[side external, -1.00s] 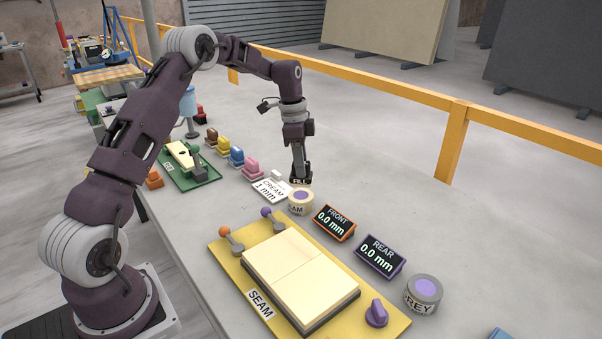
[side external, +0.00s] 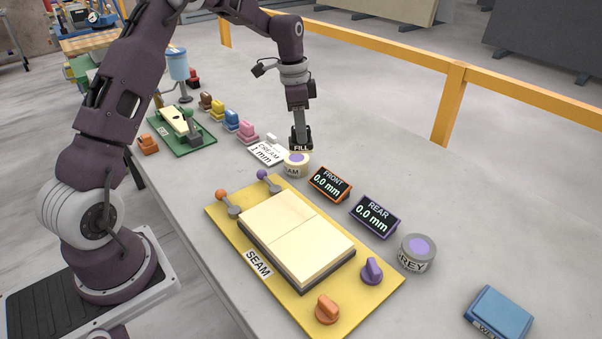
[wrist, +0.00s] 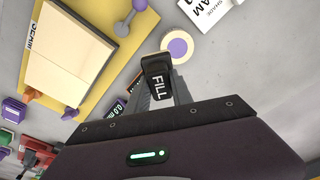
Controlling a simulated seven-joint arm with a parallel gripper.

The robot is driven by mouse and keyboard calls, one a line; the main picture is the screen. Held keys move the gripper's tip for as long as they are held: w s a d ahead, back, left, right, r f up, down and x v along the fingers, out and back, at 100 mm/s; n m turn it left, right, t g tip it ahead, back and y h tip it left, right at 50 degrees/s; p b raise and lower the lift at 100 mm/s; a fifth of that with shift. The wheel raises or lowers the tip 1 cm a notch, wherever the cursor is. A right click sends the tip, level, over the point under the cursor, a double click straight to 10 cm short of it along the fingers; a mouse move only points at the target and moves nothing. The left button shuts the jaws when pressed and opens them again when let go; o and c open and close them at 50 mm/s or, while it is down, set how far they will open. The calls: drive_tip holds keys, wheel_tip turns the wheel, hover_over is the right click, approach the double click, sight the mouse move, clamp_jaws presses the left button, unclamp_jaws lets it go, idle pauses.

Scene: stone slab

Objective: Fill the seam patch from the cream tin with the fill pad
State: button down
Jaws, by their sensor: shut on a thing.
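My gripper (side external: 300,130) is shut on the black fill pad (side external: 301,146), labelled FILL. The pad also shows in the wrist view (wrist: 158,82). The cream tin (side external: 296,168), pale with a purple disc on top, stands just in front of the pad in the side view; the pad overlaps its back edge there, and I cannot tell if they touch. In the wrist view the tin (wrist: 178,46) lies just beyond the pad. The seam patch (side external: 295,236) is two pale slabs on a dark base, on a yellow board (side external: 228,240) labelled SEAM.
FRONT (side external: 330,184) and REAR (side external: 375,215) displays both read 0.0 mm. A grey tin (side external: 418,255) stands to the right. The board has orange and purple levers and knobs. A "CREAM 1 mm" card (side external: 267,153) lies behind the tin. Several coloured blocks stand farther back.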

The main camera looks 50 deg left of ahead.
drive_tip(key=s+d+f+n, duration=0.1)
drive_tip(key=s+d+n, duration=0.1)
drive_tip(key=s+d, duration=0.1)
drive_tip(key=s+d+n, duration=0.2)
drive_tip(key=s+d, duration=0.2)
drive_tip(key=s, duration=0.1)
drive_tip(key=s+d+f+n, duration=0.1)
drive_tip(key=s+d+n, duration=0.1)
drive_tip(key=s+d, duration=0.1)
drive_tip(key=shift+s+d+f+y, duration=0.3)
drive_tip(key=shift+s+f+y, duration=0.05)
drive_tip(key=shift+s+y, duration=0.1)
drive_tip(key=s+d+r, duration=0.3)
drive_tip(key=s+r, duration=0.2)
drive_tip(key=s, duration=0.1)
drive_tip(key=shift+s+d+f, duration=0.15)
drive_tip(key=shift+f, duration=1.25)
drive_tip(key=shift+s+d+f, duration=0.1)
drive_tip(key=shift+s+f, duration=0.05)
drive_tip(key=shift+f, duration=1.25)
drive_tip(key=shift+f, duration=1)
